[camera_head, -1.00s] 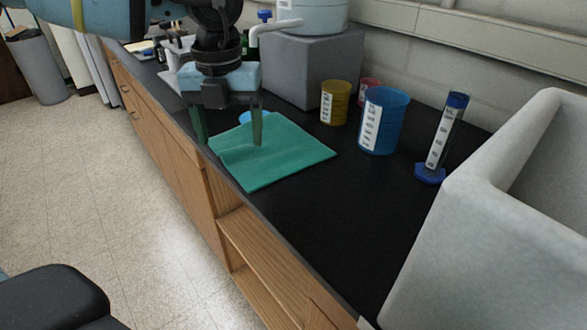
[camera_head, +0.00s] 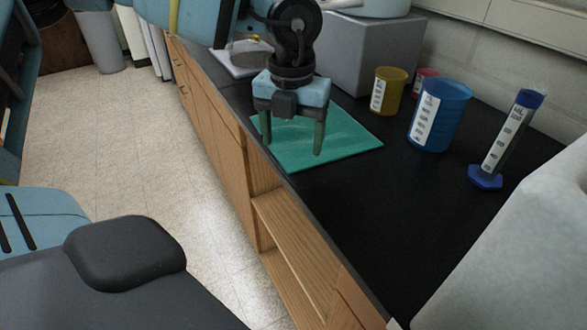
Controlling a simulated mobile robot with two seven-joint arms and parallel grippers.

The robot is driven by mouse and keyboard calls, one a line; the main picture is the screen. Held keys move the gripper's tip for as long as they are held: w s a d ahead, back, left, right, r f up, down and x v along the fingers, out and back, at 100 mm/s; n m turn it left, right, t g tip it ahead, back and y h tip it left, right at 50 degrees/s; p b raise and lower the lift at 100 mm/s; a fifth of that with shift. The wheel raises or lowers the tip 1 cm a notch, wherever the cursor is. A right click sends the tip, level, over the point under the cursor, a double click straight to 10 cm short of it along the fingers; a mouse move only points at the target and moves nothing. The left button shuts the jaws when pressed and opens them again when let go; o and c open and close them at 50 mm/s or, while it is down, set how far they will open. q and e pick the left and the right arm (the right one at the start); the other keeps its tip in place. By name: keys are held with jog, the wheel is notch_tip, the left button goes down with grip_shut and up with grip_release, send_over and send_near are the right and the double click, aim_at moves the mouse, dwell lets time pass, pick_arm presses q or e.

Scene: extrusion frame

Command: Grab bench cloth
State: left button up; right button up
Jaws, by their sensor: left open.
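The bench cloth (camera_head: 345,145) is a flat green square on the black bench top, close to its front edge. My left gripper (camera_head: 292,146) points down over the cloth's near-left part, with its two fingers spread apart and nothing seen between them. The right fingertip appears at or just above the cloth; I cannot tell whether it touches. The left finger is by the cloth's left edge. The gripper hides part of the cloth's far-left side. My right gripper is not in view.
A yellow beaker (camera_head: 388,91), a red beaker (camera_head: 424,80), a large blue beaker (camera_head: 438,116) and a blue-capped cylinder (camera_head: 507,140) stand right of the cloth. A grey block (camera_head: 370,55) is behind. A pale basin (camera_head: 520,260) fills the lower right. Bare bench (camera_head: 390,210) lies between.

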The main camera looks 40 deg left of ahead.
aim_at(292, 169)
pick_arm(q)
notch_tip(292, 169, down, 4)
jog(key=shift+r+b, duration=0.25)
jog(key=shift+b, duration=0.8)
jog(key=shift+f+b, duration=0.35)
jog(key=shift+b, duration=0.1)
jog(key=shift+f, duration=0.1)
jog(key=shift+f+b, duration=0.15)
jog(key=shift+b, duration=0.15)
jog(key=shift+c, duration=1)
grip_shut()
